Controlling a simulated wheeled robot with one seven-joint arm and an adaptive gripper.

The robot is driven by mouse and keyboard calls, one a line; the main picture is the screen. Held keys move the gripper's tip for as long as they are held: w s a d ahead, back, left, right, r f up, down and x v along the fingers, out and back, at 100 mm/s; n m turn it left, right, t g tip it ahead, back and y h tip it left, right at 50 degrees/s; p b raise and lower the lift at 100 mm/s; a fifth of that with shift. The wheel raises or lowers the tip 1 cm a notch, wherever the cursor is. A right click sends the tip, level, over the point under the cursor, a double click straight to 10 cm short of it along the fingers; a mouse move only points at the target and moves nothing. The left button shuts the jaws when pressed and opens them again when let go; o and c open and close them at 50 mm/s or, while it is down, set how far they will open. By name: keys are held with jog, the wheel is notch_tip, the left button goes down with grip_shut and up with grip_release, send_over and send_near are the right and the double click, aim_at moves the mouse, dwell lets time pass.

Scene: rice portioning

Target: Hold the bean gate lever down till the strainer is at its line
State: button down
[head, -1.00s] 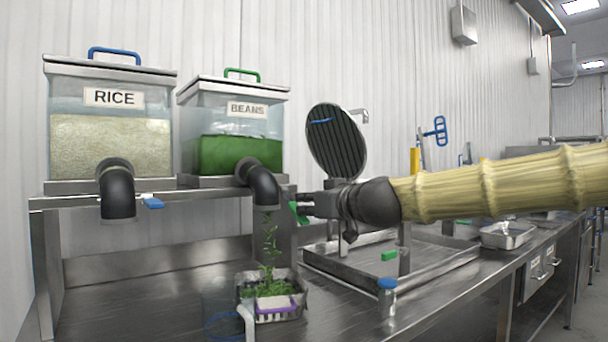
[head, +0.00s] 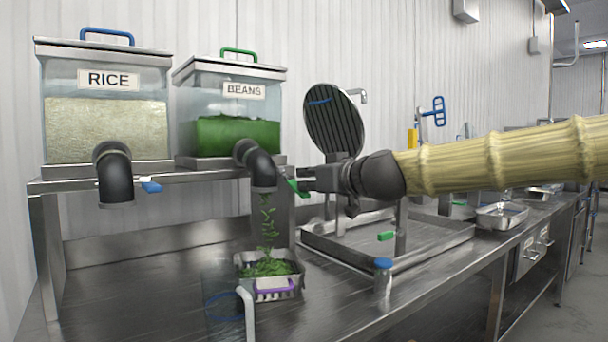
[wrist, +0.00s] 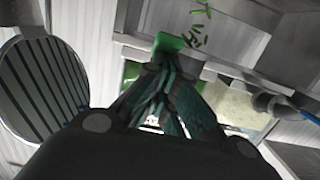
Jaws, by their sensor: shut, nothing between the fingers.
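The beans bin (head: 236,105) stands on the shelf, with green beans in its lower part and a black elbow spout (head: 260,170). Beans (head: 268,215) fall from the spout into the strainer (head: 290,284), a mesh basket with a purple handle that holds a heap of green beans. Its fill line cannot be made out. My gripper (head: 304,184) is shut at the green bean gate lever (head: 296,188), right of the spout. In the wrist view the green lever (wrist: 168,42) is at the fingertips, with falling beans beyond it.
The rice bin (head: 106,105) stands to the left, its spout and blue lever (head: 150,187) idle. A clear container with a blue ring (head: 225,305) stands left of the strainer. A blue-capped shaker (head: 383,278) and an open ridged press (head: 335,120) are to the right.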

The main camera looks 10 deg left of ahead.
jog(key=r+p+v, duration=0.1)
jog(key=r+v, duration=0.1)
jog(key=v, duration=0.9)
dwell(0.6)
